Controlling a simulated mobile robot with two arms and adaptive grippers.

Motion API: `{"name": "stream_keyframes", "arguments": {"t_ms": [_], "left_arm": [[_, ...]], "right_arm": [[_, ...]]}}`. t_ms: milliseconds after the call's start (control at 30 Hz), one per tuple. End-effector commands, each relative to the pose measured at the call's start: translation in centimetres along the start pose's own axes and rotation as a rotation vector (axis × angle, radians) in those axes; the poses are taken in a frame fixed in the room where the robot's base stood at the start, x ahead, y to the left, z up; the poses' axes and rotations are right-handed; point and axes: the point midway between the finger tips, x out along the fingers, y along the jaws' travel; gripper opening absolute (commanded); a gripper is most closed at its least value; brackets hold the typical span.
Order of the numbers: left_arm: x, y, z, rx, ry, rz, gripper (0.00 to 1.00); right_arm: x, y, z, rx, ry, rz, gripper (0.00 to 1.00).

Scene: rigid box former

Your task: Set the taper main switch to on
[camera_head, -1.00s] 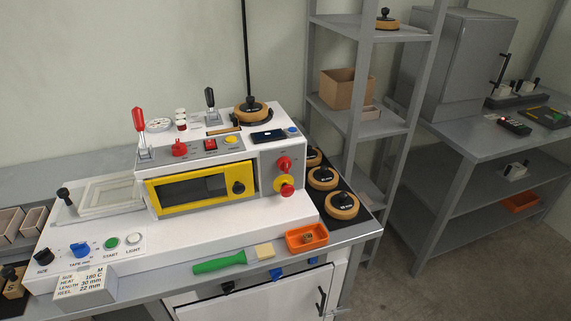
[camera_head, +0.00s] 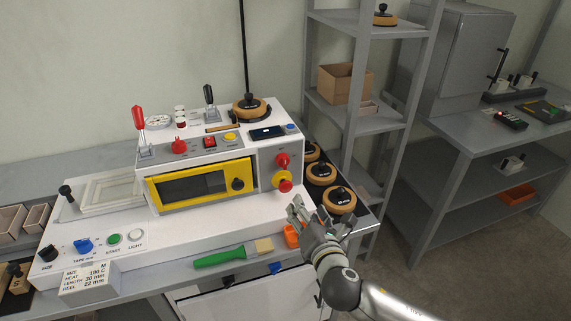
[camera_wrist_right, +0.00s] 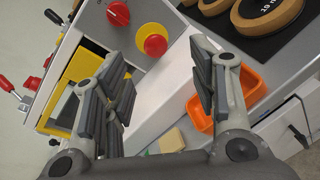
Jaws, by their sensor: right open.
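The white taper machine (camera_head: 205,228) stands on the bench with a yellow-framed front window. On its right front panel are a red knob (camera_head: 283,160) and, below it, a red mushroom knob (camera_head: 285,186) on a yellow disc; I cannot read which is the main switch. In the right wrist view the upper red knob (camera_wrist_right: 118,13) is at the top, and the red mushroom knob (camera_wrist_right: 155,45) lies beyond the fingers. My right gripper (camera_head: 311,210) is open and empty, in front of and right of this panel, apart from both knobs; it also shows in the wrist view (camera_wrist_right: 160,88). My left gripper is out of view.
An orange bin (camera_head: 291,236) is partly hidden behind my right gripper. A green-handled brush (camera_head: 220,257) lies on the bench. Tape reels (camera_head: 340,199) stand right of the machine. A grey shelf (camera_head: 365,122) stands behind. Red and black levers rise from the machine's top.

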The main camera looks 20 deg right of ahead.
Motion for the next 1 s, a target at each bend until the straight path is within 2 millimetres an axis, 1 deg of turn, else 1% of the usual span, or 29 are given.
{"name": "stream_keyframes", "arguments": {"t_ms": [33, 100, 200, 300, 467, 567, 800, 1000], "left_arm": [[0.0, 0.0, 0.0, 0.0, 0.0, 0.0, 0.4], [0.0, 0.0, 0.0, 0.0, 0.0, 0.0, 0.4], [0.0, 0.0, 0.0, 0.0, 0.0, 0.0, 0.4], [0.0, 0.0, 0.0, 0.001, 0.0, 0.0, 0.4], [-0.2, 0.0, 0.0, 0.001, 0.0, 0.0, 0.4], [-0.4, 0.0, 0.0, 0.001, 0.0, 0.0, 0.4], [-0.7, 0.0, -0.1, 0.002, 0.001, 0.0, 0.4], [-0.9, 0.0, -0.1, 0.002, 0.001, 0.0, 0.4]], "right_arm": [[0.9, 0.9, 1.1, -0.15, -0.036, 0.05, 0.53], [1.7, 2.0, 2.1, -0.335, -0.079, 0.107, 0.53], [2.4, 3.0, 2.8, -0.519, -0.123, 0.156, 0.53], [2.8, 3.4, 3.2, -0.612, -0.146, 0.177, 0.53], [3.8, 3.8, 3.4, -0.637, -0.152, 0.183, 0.53], [5.1, 4.1, 3.5, -0.633, -0.152, 0.182, 0.53], [9.2, 4.9, 3.8, -0.63, -0.151, 0.18, 0.53], [11.8, 5.5, 4.0, -0.63, -0.15, 0.18, 0.53]]}}
